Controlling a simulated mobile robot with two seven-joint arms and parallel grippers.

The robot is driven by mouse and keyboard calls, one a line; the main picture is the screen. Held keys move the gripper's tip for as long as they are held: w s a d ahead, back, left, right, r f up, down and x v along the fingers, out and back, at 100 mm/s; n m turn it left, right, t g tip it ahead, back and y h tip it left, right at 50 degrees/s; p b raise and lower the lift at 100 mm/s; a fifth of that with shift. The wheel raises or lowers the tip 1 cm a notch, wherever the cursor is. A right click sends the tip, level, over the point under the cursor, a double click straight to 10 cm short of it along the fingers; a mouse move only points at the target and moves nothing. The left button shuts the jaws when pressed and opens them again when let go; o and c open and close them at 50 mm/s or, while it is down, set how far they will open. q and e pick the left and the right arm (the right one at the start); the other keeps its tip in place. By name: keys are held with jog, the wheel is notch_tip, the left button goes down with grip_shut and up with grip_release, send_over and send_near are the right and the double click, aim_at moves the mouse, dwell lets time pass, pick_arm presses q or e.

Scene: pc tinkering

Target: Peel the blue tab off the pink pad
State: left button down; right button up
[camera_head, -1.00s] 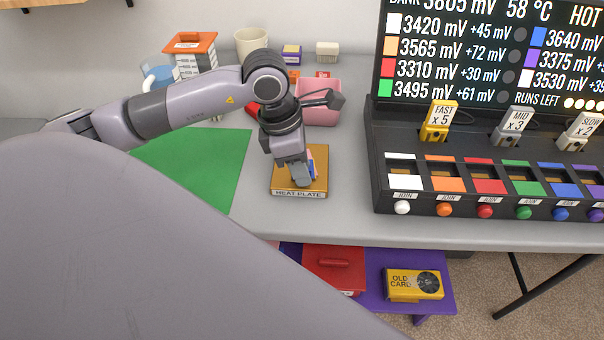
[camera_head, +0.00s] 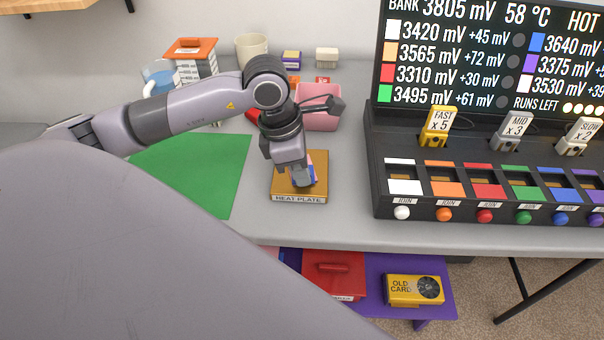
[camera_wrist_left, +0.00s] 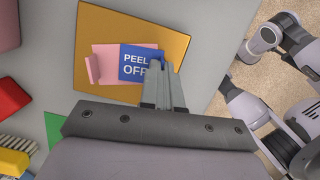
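The pink pad (camera_wrist_left: 108,66) lies on the tan heat plate (camera_wrist_left: 180,22), and its left end stands up as a small flap. The blue tab (camera_wrist_left: 133,60), marked PEEL OFF, lies over the right part of the pad. My left gripper (camera_wrist_left: 162,68) points down at the tab's right end; its fingers are close together, with a bit of blue at their tips. In the head view my left gripper (camera_head: 303,181) covers much of the pad above the heat plate (camera_head: 287,186). My right gripper is not in view.
A green mat (camera_head: 200,170) lies left of the plate. A pink bin (camera_head: 318,119) stands behind it. The black console (camera_head: 385,190) with coloured buttons stands to the right. A lower purple shelf holds a red box (camera_head: 330,272) and a yellow old card (camera_head: 410,287).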

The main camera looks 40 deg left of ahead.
pick_arm(q)
jog(key=shift+s+d+r+p, duration=0.2)
jog(key=shift+r+p, duration=0.35)
jog(key=shift+r, duration=0.35)
jog(key=shift+s+d+r+p, duration=0.1)
jog(key=shift+s+r+p, duration=0.1)
jog(key=shift+r+p, duration=0.5)
dwell(0.3)
jog(key=shift+r, duration=0.1)
jog(key=shift+r, duration=0.1)
notch_tip(320, 180, up, 5)
jog(key=p, duration=0.3)
dwell(0.4)
